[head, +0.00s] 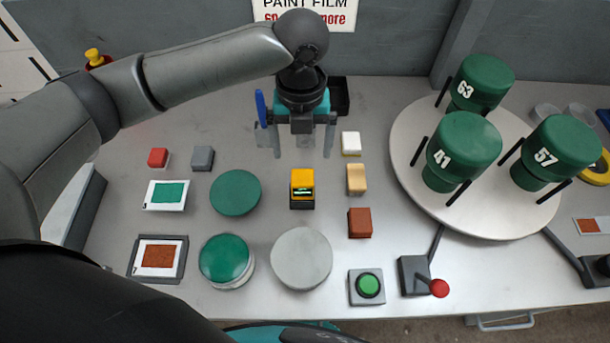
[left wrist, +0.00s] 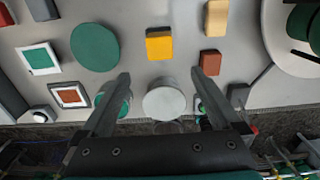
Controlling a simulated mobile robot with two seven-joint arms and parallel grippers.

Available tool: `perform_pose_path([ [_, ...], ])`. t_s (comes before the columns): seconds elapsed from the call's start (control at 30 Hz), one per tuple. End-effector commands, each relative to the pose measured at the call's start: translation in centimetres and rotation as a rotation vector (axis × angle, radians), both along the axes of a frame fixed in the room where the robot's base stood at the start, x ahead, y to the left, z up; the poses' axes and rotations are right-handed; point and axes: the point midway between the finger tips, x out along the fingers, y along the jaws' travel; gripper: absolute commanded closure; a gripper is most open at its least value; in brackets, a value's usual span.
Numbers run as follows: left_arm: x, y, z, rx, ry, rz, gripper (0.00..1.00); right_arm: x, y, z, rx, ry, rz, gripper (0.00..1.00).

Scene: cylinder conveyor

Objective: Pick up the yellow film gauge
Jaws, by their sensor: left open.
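The yellow film gauge (head: 302,186) is a small yellow block with a dark display and dark lower part. It stands on the grey table in the middle. In the left wrist view the gauge (left wrist: 159,44) lies beyond the fingertips, between their lines. My left gripper (head: 302,152) is open and empty, pointing down, behind the gauge in the head view. In the left wrist view its two fingers (left wrist: 160,76) are spread wide, apart from the gauge. My right gripper is not in view.
A green disc (head: 235,192) lies left of the gauge; a tan block (head: 356,180) and a brown block (head: 359,222) stand right. A grey round lid (head: 301,258) is in front. A round turntable (head: 405,150) with green cylinders is at right.

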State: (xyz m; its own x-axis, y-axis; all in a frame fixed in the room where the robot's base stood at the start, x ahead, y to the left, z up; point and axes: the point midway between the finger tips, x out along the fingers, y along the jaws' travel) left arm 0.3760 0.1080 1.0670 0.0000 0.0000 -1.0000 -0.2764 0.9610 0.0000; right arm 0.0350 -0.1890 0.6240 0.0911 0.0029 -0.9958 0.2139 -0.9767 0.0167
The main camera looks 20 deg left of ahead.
Motion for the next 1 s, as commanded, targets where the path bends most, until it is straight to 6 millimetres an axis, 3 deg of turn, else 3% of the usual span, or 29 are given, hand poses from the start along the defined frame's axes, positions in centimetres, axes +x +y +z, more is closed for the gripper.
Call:
perform_pose_path([
  [0.1, -0.1, 0.0, -3.0, 0.002, 0.005, 0.001, 0.03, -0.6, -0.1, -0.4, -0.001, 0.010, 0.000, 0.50],
  [0.3, 0.0, 0.0, -6.4, 0.000, 0.002, 0.000, 0.03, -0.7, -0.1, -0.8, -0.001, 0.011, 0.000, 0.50],
  [0.57, 0.2, 0.1, -8.2, 0.001, 0.002, 0.001, 0.03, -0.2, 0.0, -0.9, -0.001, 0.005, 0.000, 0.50],
  [0.83, 0.8, 0.2, -11.8, 0.000, 0.002, 0.000, 0.03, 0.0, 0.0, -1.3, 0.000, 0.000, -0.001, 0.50],
  [1.0, 0.9, 0.2, -12.7, 0.001, 0.000, -0.001, 0.03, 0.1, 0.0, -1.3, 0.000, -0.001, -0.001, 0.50],
])
